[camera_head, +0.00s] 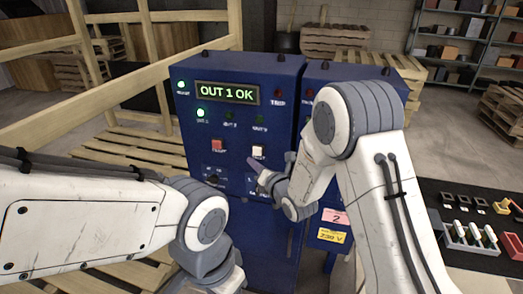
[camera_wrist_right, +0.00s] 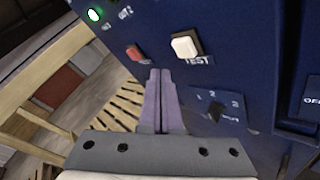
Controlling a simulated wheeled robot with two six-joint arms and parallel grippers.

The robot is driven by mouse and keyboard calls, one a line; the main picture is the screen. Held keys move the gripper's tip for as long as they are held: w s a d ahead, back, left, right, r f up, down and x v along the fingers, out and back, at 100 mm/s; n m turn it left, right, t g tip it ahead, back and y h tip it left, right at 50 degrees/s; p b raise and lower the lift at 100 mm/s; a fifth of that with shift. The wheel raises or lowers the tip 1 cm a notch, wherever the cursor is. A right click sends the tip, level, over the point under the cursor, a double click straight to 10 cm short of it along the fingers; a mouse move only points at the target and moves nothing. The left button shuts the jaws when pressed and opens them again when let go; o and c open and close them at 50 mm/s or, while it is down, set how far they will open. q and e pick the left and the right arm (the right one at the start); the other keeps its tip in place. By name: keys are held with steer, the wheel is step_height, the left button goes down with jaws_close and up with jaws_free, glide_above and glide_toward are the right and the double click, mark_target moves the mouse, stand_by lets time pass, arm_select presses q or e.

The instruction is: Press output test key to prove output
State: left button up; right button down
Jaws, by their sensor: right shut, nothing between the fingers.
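The blue control cabinet (camera_head: 275,90) faces me, and its display (camera_head: 227,93) reads "OUT 1 OK" in green. The pale TEST key (camera_head: 259,151) is on its front, right of a red button (camera_head: 218,146). In the right wrist view the TEST key (camera_wrist_right: 186,45) shows fully, with the red button (camera_wrist_right: 137,53) to its left. My right gripper (camera_head: 251,162) is shut and empty, its tips just below and left of the TEST key (camera_wrist_right: 160,73). I see no contact with the key. My left arm shows, but its gripper fingers are out of view.
Green lamps at READY (camera_head: 181,84) and OUT 1 (camera_head: 201,113) are lit; the TRIP lamp (camera_head: 278,93) looks unlit. A selector knob (camera_wrist_right: 216,111) sits below the keys. Wooden rails (camera_head: 120,90) stand left, and a dark bench (camera_head: 455,200) with parts is right.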

mark_target(253, 151)
steer(key=shift+w+d, duration=0.2)
steer(key=shift+w, duration=0.35)
steer(key=shift+w+d, duration=0.15)
steer(key=shift+w, duration=0.35)
steer(key=shift+w+f+b, duration=0.1)
steer(key=shift+w+b, duration=0.05)
steer(key=shift+b, duration=0.25)
stand_by(1.0)
steer(key=shift+w+d+b, duration=0.1)
steer(key=shift+w+b, duration=0.2)
steer(key=shift+w, duration=0.15)
steer(key=shift+w+d+b, duration=0.15)
steer(key=shift+w+b, duration=0.2)
steer(key=shift+w, duration=0.15)
stand_by(0.5)
steer(key=shift+s, duration=0.1)
steer(key=shift+s+a+b, duration=0.3)
steer(key=shift+s+b, duration=0.3)
steer(key=shift+s, duration=0.2)
